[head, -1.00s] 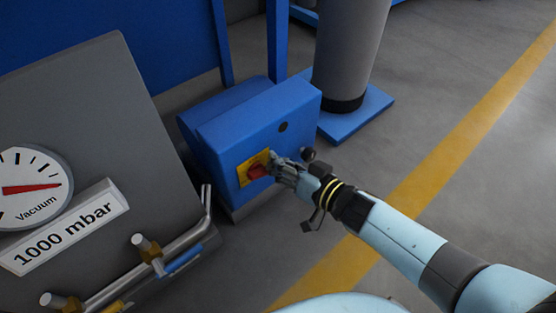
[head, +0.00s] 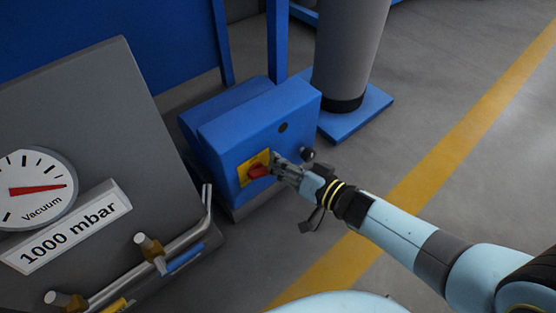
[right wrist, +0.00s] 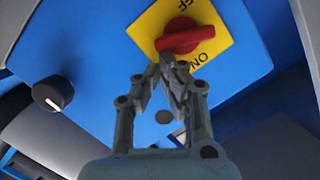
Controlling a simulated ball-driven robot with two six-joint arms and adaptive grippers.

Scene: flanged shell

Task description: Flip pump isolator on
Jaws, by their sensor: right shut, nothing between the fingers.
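The pump isolator is a red rotary handle (head: 259,171) on a yellow plate (head: 244,177), on the front of a blue box (head: 227,151). In the right wrist view the red handle (right wrist: 185,38) lies nearly crosswise on the yellow plate (right wrist: 222,39), with "ON" printed below it and part of "OFF" above. My right gripper (head: 275,162) is shut and empty. Its fingertips (right wrist: 170,60) are together just below the handle in the wrist view; I cannot tell whether they touch it. My left gripper is not in view.
A black knob (head: 308,154) sticks out of the box beside my right gripper. A grey panel with a vacuum gauge (head: 34,191), a "1000 mbar" label and pipes (head: 178,240) stands to the left. A grey column (head: 350,45) stands behind. The floor at right is clear.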

